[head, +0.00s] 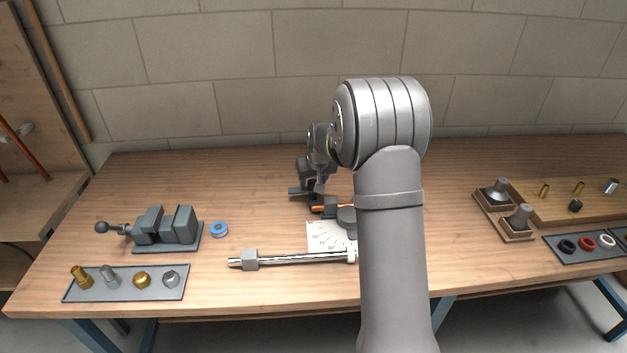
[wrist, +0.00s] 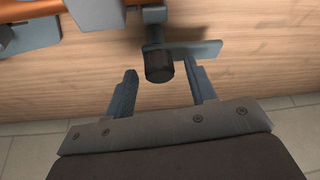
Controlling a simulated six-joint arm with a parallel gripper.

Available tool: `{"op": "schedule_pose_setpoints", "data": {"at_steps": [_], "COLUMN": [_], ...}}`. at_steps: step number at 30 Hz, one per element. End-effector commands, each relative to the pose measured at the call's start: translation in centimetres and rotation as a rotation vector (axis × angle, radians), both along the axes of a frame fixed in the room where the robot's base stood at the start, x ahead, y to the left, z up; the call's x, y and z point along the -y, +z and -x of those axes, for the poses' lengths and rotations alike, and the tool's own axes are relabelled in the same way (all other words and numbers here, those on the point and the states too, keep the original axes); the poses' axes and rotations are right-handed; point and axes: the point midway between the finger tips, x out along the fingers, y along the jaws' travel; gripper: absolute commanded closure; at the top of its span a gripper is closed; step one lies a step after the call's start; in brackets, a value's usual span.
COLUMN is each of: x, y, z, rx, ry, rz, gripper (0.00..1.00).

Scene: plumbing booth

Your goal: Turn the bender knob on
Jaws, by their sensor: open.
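The bender knob (wrist: 158,66) is a short dark cylinder on the bender, seen near the top middle of the wrist view. My gripper (wrist: 161,70) is open, with one finger on each side of the knob. The fingertips reach about level with the knob, and gaps show between it and both fingers. In the head view, the bender (head: 330,207) sits mid-table, partly hidden behind my arm. The knob cannot be made out clearly there. An orange bar (wrist: 35,10) of the bender crosses the top left of the wrist view.
A white angle plate (head: 325,235) and a metal rod (head: 300,259) lie in front of the bender. A grey vise (head: 167,228), a blue tape roll (head: 219,229) and a fittings tray (head: 125,292) are at left. Fittings boards (head: 505,228) are at right. A block wall stands behind.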

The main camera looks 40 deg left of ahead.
Motion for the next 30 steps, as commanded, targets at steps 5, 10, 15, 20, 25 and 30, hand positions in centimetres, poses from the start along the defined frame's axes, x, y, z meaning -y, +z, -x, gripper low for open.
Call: {"op": "schedule_pose_setpoints", "data": {"at_steps": [5, 10, 15, 20, 25, 30], "x": [0.00, 0.01, 0.01, 0.03, 0.08, 0.11], "y": [0.00, 0.01, 0.01, 0.01, 0.01, 0.00], "z": [0.00, 0.01, 0.01, 0.00, -0.07, -0.14], "rx": [0.000, 0.000, -0.001, -0.001, -0.001, -0.002], "ry": [0.000, 0.000, 0.000, 0.008, 0.049, 0.144], "rz": [0.000, 0.000, 0.001, 0.001, 0.001, 0.001], "gripper": [0.49, 0.80, 1.00, 1.00, 1.00, 1.00]}}
